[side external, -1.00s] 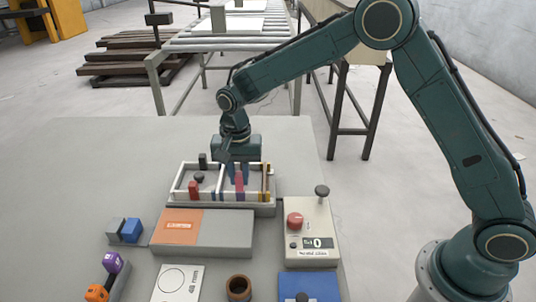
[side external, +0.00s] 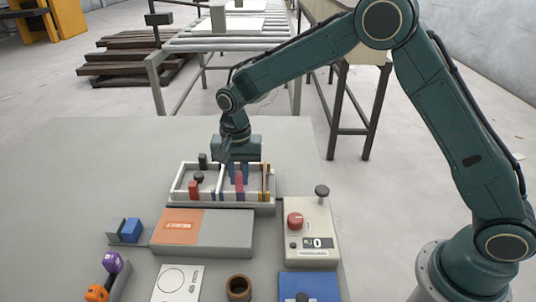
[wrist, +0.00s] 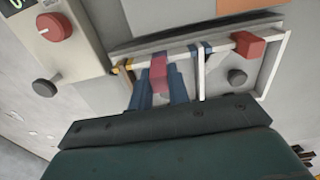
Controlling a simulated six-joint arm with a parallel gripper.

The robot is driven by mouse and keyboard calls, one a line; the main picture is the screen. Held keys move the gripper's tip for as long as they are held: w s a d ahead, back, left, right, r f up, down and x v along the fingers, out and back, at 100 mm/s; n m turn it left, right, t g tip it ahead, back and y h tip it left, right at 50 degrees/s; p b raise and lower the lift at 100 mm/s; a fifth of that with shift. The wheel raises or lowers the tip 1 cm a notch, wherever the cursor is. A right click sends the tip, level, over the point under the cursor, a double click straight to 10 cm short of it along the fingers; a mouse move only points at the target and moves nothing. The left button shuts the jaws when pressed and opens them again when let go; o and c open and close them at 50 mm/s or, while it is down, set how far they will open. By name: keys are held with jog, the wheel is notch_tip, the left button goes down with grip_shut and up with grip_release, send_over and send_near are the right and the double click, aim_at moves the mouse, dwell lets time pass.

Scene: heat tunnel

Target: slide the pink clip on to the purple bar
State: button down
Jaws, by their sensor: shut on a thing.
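The pink clip (side external: 239,182) sits at the front rail of the white-railed frame (side external: 180,179), right of its middle. It also shows in the wrist view (wrist: 158,72), upright between two blue fingers. My gripper (side external: 238,172) points down over the frame and is shut on the pink clip. In the wrist view my gripper (wrist: 160,88) has a finger on each side of the clip. The clip's lower end is partly hidden at the rail.
A red clip (side external: 193,190) and black knob (side external: 199,179) are left in the frame; yellow clips (wrist: 124,66) are at its other end. A grey box with an orange panel (side external: 178,226) stands in front. A control box (side external: 312,230) is at right. The table behind left is clear.

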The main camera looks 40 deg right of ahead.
aim_at(239, 174)
jog(key=shift+f, duration=1.45)
jog(key=c, duration=1.3)
grip_release()
jog(key=shift+o, duration=0.2)
notch_tip(239, 174, up, 14)
jog(key=shift+f, duration=0.1)
